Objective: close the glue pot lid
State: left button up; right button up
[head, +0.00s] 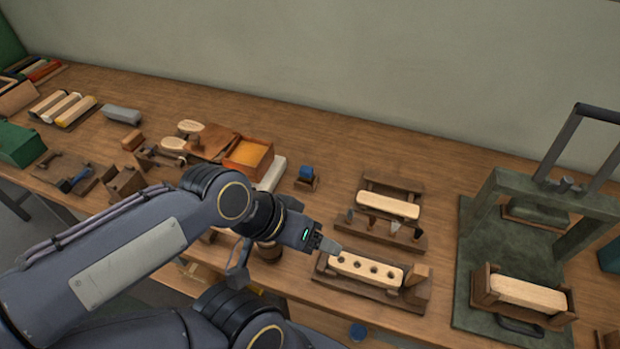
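I cannot clearly make out the glue pot or its lid. A brown rounded thing (268,253), partly hidden behind my arm at the table's front edge, may be the pot; whether it is open does not show. My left gripper (328,246) is right of it, its fingertips in front of or over the left end of a pale brush block with dark holes (366,270). Contact cannot be told, nor whether the fingers are open or shut. Another of my arm links shows at the bottom; no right gripper can be made out.
The block sits in a wooden holder, with a second pale block (388,205) on a rack behind. An orange-lined box (248,158) and wooden pieces crowd the left. The back strip is clear.

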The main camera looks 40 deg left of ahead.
aim_at(211, 141)
jog(key=k+j+u, duration=0.15)
jog(key=k+j, duration=0.35)
jog(key=u, duration=1.45)
jog(key=i+z, duration=0.15)
jog(key=z, duration=0.25)
jog(key=i+z, duration=0.1)
jog(key=z, duration=0.3)
jog(key=i+j+z, duration=0.1)
jog(key=z, duration=0.35)
